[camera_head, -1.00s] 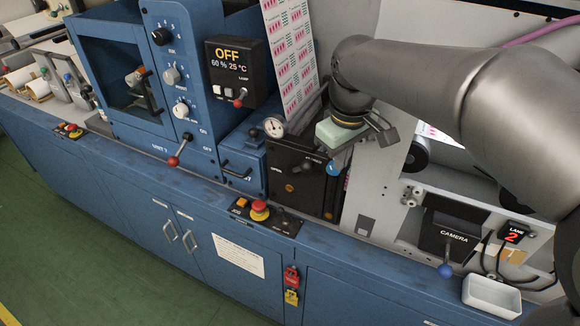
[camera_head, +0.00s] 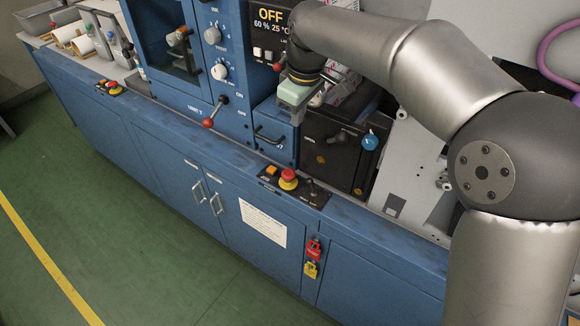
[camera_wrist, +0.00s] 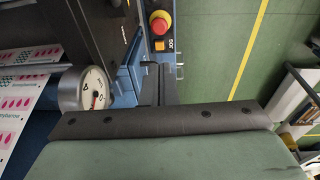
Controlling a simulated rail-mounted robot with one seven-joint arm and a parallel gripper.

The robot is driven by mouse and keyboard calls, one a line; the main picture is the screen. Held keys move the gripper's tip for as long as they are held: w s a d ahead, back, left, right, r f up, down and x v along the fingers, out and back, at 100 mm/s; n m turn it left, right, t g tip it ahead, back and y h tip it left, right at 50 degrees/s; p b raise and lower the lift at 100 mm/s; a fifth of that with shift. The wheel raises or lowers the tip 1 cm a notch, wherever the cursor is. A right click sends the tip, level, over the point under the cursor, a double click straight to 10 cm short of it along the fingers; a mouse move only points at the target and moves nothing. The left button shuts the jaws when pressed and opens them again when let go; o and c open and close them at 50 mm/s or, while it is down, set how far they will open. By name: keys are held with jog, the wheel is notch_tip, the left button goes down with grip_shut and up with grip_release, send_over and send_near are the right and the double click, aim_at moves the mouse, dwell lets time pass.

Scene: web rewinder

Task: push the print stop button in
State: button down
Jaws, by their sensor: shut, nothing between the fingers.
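A red mushroom button (camera_head: 288,176) with a yellow collar sits on a small dark panel on the front ledge of the blue machine. It also shows at the top of the wrist view (camera_wrist: 161,21), above an orange button. Another red button (camera_head: 111,84) with a yellow collar sits on a panel far left on the ledge. I cannot read a label that says which is print stop. My gripper (camera_head: 297,116) is shut and empty, above and behind the nearer button, apart from it. In the wrist view its dark fingers (camera_wrist: 158,84) are together, pointing toward the panel.
An orange button (camera_head: 271,170) and a small switch (camera_head: 312,186) flank the nearer red button. A red-knobbed lever (camera_head: 209,122) sticks out to the left. A round gauge (camera_wrist: 92,90) and printed web stand close beside my gripper. The green floor in front is clear.

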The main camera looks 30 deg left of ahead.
aim_at(290, 176)
jog(key=a+f+p, duration=0.1)
jog(key=f, duration=0.6)
jog(key=w+a+f+p, duration=0.1)
jog(key=f, duration=0.5)
jog(key=a+f+p, duration=0.1)
jog(key=f, duration=0.6)
jog(key=shift+w+a+f+p, duration=0.1)
jog(key=shift+w+f+p, duration=0.2)
jog(key=shift+w, duration=0.1)
jog(key=shift+f, duration=0.1)
notch_tip(290, 176, down, 2)
jog(key=b, duration=0.2)
jog(key=shift+f+b, duration=0.15)
jog(key=shift+b, duration=0.2)
jog(key=shift+s, duration=0.15)
jog(key=shift+r+p, duration=0.35)
jog(key=shift+r, duration=0.1)
jog(key=s+d+r, duration=0.1)
jog(key=d+r, duration=0.1)
jog(key=r, duration=1)
jog(key=d+r+b, duration=0.1)
jog(key=r, duration=1.1)
jog(key=shift+s+d, duration=0.35)
jog(key=shift+s, duration=0.05)
